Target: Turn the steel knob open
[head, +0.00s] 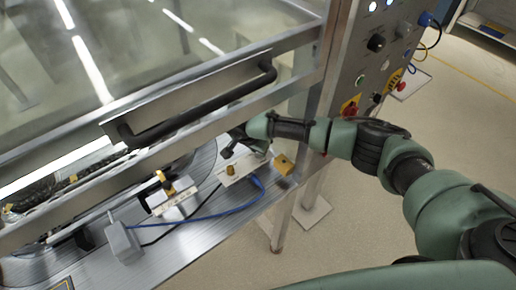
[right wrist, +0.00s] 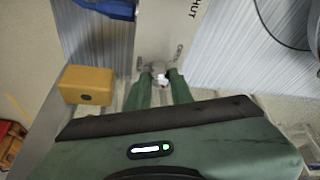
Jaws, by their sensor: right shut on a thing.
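The steel knob (right wrist: 158,68) sits on a pale plate (right wrist: 172,22) in the right wrist view. The letters "HUT" show at the plate's upper right. My right gripper (right wrist: 160,82) is shut on the knob, with a green finger on either side of it. In the head view my right gripper (head: 238,141) reaches in from the right under the black handle, over the bench, and the knob cannot be made out there. How far the knob is turned cannot be told. My left gripper is not in view.
A yellow block (head: 284,164) stands close to my right gripper, and also shows in the right wrist view (right wrist: 88,85). A black bar handle (head: 200,108) crosses above. A brass knob (head: 230,170), a blue cable (head: 215,211) and a grey box (head: 124,243) are on the bench.

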